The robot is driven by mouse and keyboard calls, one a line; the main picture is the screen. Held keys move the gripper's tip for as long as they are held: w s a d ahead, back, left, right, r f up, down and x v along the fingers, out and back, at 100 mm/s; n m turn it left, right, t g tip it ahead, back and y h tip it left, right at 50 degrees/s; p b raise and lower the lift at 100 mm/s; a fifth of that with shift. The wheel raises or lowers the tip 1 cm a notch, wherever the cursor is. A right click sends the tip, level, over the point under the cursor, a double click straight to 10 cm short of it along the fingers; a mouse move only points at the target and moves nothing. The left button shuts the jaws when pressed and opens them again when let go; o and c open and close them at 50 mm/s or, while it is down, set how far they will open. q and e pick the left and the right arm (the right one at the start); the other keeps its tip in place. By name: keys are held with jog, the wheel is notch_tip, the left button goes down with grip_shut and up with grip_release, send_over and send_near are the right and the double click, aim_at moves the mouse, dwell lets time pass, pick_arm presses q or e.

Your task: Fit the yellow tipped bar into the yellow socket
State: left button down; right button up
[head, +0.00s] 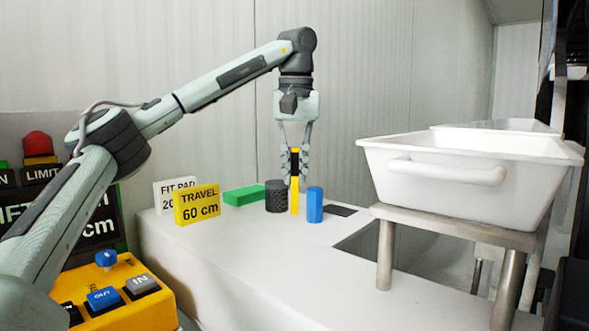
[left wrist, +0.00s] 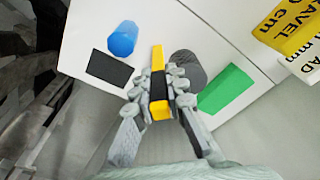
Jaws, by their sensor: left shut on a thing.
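The yellow tipped bar (head: 295,200) is upright, with yellow ends and a black middle. My left gripper (head: 294,168) is shut on it around the black part, pointing down over the white bench. In the left wrist view the bar (left wrist: 157,58) runs between the fingers of my left gripper (left wrist: 158,88), its far yellow end extending beyond them. Whether its lower end touches the bench I cannot tell. I cannot make out a yellow socket in either view. My right gripper is not in view.
A dark grey cylinder (head: 276,196) and a blue post (head: 315,205) stand close on either side of the bar. A green block (head: 244,195), a black patch (head: 341,210) and yellow sign (head: 197,201) are on the white bench (head: 255,250). A white tub (head: 465,170) stands right.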

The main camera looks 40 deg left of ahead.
pick_arm(q)
jog(key=c, duration=1.6)
grip_release()
jog(key=shift+f, duration=0.1)
jog(key=shift+o, duration=0.2)
